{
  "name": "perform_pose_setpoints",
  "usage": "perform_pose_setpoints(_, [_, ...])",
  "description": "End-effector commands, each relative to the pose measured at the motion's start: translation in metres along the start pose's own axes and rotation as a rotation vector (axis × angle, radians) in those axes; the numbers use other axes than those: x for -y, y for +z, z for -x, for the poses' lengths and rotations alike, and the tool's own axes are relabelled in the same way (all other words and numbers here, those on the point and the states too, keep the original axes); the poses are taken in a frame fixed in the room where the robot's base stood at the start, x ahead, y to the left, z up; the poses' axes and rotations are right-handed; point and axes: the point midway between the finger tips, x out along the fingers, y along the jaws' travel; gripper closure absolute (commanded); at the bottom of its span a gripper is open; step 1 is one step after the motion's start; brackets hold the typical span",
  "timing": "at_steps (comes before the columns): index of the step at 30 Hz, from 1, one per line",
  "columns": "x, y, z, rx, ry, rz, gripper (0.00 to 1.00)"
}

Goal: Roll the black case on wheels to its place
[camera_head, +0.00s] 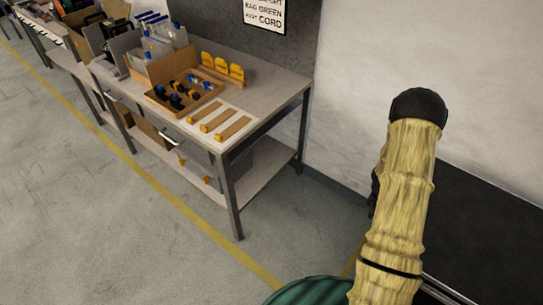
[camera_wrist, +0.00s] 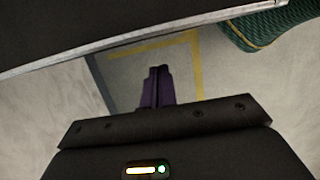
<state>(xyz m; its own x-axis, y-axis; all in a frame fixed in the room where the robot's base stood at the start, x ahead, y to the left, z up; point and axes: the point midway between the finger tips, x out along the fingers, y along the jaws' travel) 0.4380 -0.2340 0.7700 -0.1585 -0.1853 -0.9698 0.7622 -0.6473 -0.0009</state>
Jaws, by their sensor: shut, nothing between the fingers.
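The black case (camera_head: 490,225) stands at the right in the head view, against the pale wall, partly hidden behind my arm. A pale metal edge shows low on it. In the wrist view, a dark panel with a metal edge (camera_wrist: 130,52), which looks like the case, crosses the top. My gripper (camera_wrist: 159,72) has dark purple fingers, shut together and empty. It points down toward the floor near the panel, with no clear contact. The case's wheels and handle are not visible. In the head view I cannot make out my gripper clearly.
Yellow tape (camera_wrist: 197,60) marks a corner on the floor below my gripper. A metal workbench (camera_head: 272,88) with trays, boxes and tools stands at the left along the wall. Open grey floor (camera_head: 90,220) lies in front of it, with a long yellow line.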

Motion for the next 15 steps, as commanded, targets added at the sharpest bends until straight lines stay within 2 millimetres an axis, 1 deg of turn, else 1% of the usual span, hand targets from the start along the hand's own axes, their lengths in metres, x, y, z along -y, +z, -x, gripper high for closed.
perform_pose_setpoints(5, [0.0, -0.001, 0.0, -0.001, 0.001, 0.0, 1.0])
perform_pose_setpoints(8, [0.001, -0.006, 0.002, -0.001, 0.001, 0.001, 1.0])
perform_pose_setpoints(11, [0.002, -0.016, 0.004, -0.002, 0.001, 0.002, 1.0])
perform_pose_setpoints(15, [0.005, -0.035, 0.009, -0.001, -0.001, 0.0, 1.0])
